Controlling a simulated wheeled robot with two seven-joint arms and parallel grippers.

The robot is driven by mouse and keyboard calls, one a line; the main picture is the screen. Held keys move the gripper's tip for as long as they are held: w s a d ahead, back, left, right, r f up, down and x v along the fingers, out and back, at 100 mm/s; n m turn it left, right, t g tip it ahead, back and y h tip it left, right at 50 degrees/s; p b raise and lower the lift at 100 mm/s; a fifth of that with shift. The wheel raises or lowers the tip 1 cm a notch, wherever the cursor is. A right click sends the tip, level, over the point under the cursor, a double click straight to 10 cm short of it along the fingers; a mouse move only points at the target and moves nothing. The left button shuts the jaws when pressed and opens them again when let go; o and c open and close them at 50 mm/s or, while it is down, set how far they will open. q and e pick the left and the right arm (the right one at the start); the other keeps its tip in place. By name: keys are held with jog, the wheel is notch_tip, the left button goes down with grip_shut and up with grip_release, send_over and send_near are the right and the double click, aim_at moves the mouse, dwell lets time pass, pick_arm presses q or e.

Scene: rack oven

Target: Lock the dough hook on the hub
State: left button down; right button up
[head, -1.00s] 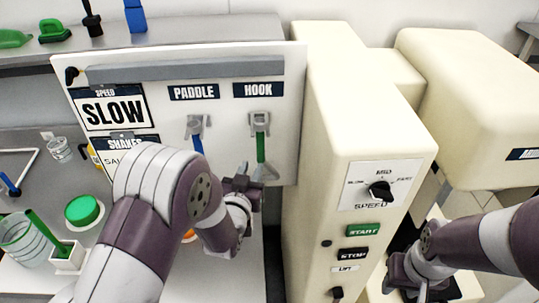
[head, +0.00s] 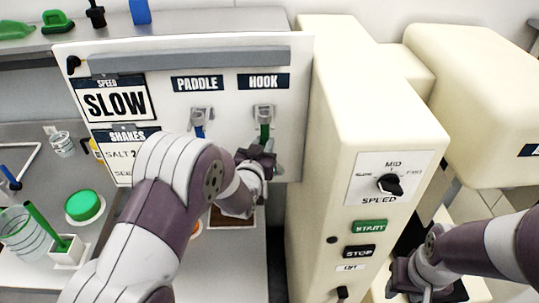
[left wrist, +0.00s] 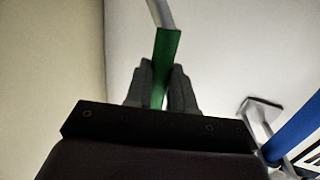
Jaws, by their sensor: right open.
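The dough hook, with its green handle (head: 265,132), hangs on the white board under the HOOK sign. My left gripper (head: 262,153) is at the lower part of this handle. In the left wrist view the green handle (left wrist: 167,48) stands between the two fingers of my left gripper (left wrist: 162,82), close to both; whether they press on it I cannot tell. A grey metal rod rises from the handle there. My right gripper (head: 418,290) is open low at the right, beside the cream mixer (head: 340,120). I do not see the hub.
The paddle's blue handle (head: 199,131) hangs left of the hook, under the PADDLE sign (head: 197,83). The mixer column with speed knob (head: 389,184) and START button (head: 369,226) stands right of the board.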

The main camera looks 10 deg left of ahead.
aim_at(264, 135)
pick_arm(q)
jog(key=c, duration=1.7)
grip_release()
jog(key=shift+r, duration=0.1)
jog(key=shift+c, duration=0.2)
grip_shut()
jog(key=shift+r+p, duration=1)
jog(key=shift+r, duration=0.55)
jog(key=shift+s+d+f, duration=0.1)
jog(key=shift+s+d, duration=0.1)
jog(key=shift+s, duration=0.35)
jog(key=s+d, duration=0.1)
jog(key=s, duration=0.5)
jog(key=shift+d, duration=0.35)
